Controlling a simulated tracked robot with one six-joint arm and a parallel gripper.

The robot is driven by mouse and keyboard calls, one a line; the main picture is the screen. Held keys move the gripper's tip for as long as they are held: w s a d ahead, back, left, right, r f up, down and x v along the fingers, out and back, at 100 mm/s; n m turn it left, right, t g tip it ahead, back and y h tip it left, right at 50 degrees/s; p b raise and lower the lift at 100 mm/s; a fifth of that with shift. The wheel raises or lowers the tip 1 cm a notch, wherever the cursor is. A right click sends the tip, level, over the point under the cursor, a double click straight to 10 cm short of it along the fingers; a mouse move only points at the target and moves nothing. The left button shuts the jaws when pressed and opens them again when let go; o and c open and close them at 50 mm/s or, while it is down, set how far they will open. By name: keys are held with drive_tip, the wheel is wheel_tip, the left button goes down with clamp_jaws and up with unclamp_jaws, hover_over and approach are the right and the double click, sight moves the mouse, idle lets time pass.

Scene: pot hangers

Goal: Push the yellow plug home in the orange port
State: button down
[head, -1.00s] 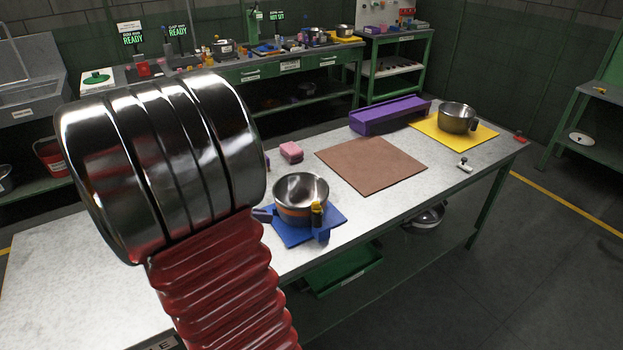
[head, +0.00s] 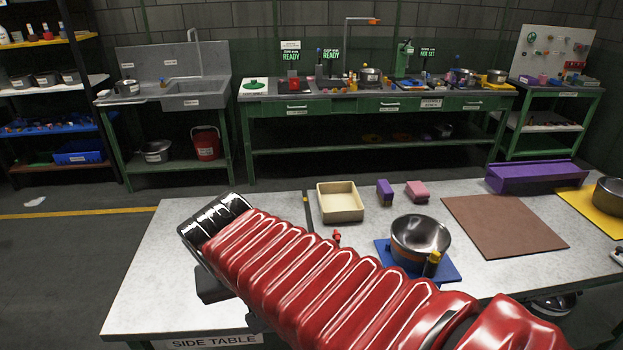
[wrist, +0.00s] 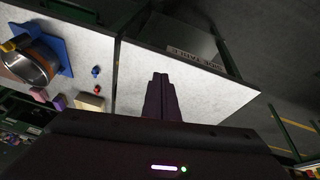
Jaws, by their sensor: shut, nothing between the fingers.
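A small yellow-topped piece (head: 433,257) stands against the front of a steel pot (head: 420,236) on a blue mat (head: 452,271); I cannot tell if it is the yellow plug. The pot also shows at the left of the wrist view (wrist: 32,62). I cannot make out the orange port in either view. My gripper (wrist: 160,76) is shut and empty in the wrist view, over the bare left part of the side table (head: 150,270). It is well apart from the pot.
On the side table are a cream bin (head: 340,202), purple block (head: 385,192), pink block (head: 417,191), small red piece (head: 337,237), brown board (head: 505,224) and purple trough (head: 530,177). A green bench (head: 380,105) and a pegboard cart (head: 555,80) stand behind. The table's left end is clear.

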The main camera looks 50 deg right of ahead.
drive_tip(key=a+r+n+t+y, duration=0.2)
drive_tip(key=a+n, duration=0.4)
drive_tip(key=a, duration=0.3)
drive_tip(key=shift+s+a+r+t+y, duration=0.2)
drive_tip(key=shift+s+r+t+y, duration=0.15)
drive_tip(key=shift+t+y, duration=0.05)
